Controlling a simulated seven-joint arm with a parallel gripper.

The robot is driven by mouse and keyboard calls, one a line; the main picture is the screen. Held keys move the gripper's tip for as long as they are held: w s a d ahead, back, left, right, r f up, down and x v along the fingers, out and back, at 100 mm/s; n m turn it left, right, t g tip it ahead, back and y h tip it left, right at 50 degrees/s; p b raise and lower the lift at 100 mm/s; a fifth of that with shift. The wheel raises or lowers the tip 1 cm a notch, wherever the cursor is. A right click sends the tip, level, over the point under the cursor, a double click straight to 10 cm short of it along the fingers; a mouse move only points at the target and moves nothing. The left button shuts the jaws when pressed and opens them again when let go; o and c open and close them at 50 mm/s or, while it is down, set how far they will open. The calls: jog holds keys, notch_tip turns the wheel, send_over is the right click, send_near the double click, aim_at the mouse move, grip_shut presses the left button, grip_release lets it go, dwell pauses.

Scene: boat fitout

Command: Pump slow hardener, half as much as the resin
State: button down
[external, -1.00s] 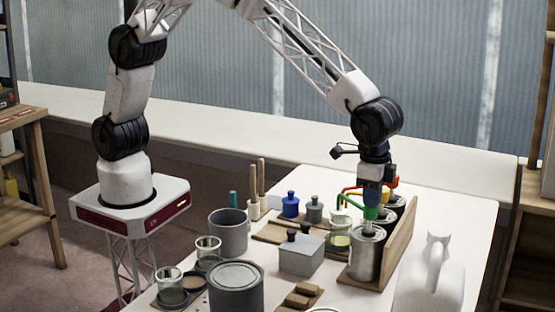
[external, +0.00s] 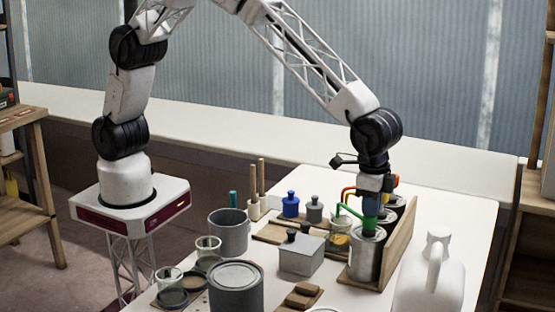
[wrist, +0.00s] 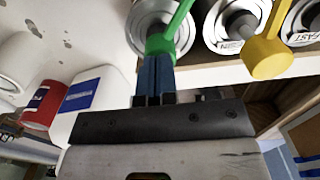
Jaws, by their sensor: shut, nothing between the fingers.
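My gripper (external: 371,207) is shut and empty, its blue fingertips down on the green pump head (wrist: 160,46). The green pump stands on the nearest metal can (external: 366,260) in the wooden rack (external: 402,240), and its head sits low, close to the lid. Its green spout (external: 350,212) reaches left over a clear cup (external: 338,240) with amber liquid low in it. A yellow pump head (wrist: 268,55) shows beside it in the wrist view. One can label there reads FAST (wrist: 308,37); the label on the green pump's can is not legible.
A white jug (external: 430,275) stands right of the rack. A grey lidded box (external: 302,255), a blue bottle (external: 290,205) and a grey bottle (external: 314,208) stand left of the cup. Grey tins and glass jars (external: 208,250) fill the table's left side.

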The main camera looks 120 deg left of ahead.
jog(key=shift+r, duration=0.1)
dwell(0.3)
jog(key=shift+r, duration=2.25)
jog(key=shift+r, duration=1.5)
